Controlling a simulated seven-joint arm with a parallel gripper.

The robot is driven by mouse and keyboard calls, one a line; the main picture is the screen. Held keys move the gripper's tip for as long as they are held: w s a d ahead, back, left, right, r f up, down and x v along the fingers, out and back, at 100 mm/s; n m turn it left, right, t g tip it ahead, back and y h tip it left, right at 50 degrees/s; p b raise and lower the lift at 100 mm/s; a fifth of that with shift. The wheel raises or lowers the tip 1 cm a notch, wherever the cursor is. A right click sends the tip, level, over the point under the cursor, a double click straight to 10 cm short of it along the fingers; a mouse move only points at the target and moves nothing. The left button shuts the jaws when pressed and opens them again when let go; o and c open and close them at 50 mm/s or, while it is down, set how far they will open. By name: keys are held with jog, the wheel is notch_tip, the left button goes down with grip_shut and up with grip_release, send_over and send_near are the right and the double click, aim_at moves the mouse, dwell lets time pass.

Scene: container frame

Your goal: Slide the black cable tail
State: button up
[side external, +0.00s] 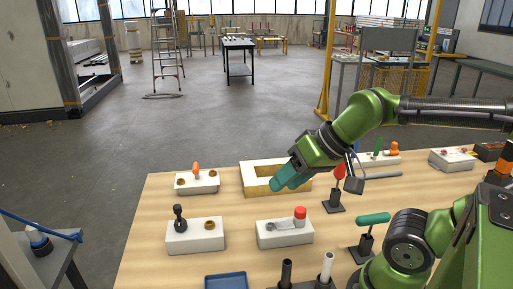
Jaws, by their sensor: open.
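I cannot clearly pick out a black cable tail. A black knobbed peg (179,217) stands upright on a white block (193,238) at the table's left, beside a brass ring. A grey rod (383,175) sticks out to the right of my wrist; I cannot tell what it belongs to. My gripper (284,180), with a teal end, points down and left over the wooden frame (254,188) with a hollow middle. It is open. Its fingers are too small to make out, and I see nothing held. It hides part of the frame.
A white block with a red cap (300,213) sits mid-table. Stands with a red piece (339,171) and a teal handle (373,218) are to the right. A blue tray (226,281) and two upright posts are in front. Bare wood (150,205) shows at left.

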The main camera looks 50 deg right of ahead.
jog(key=shift+f, duration=0.25)
jog(key=c, duration=0.4)
jog(key=w, duration=0.1)
jog(key=w+g, duration=0.1)
jog(key=w, duration=0.1)
jog(key=shift+f, duration=0.25)
grip_shut()
jog(key=g+y, duration=0.1)
jog(key=g, duration=0.4)
send_near(178, 205)
jog(key=s+d+r, duration=0.2)
jog(key=d+r, duration=0.2)
jog(key=shift+w+a+r, duration=0.7)
jog(key=shift+a+r, duration=0.1)
jog(key=shift+r, duration=0.3)
jog(key=x, duration=1.3)
jog(key=shift+a+f, duration=0.2)
jog(key=shift+a, duration=0.1)
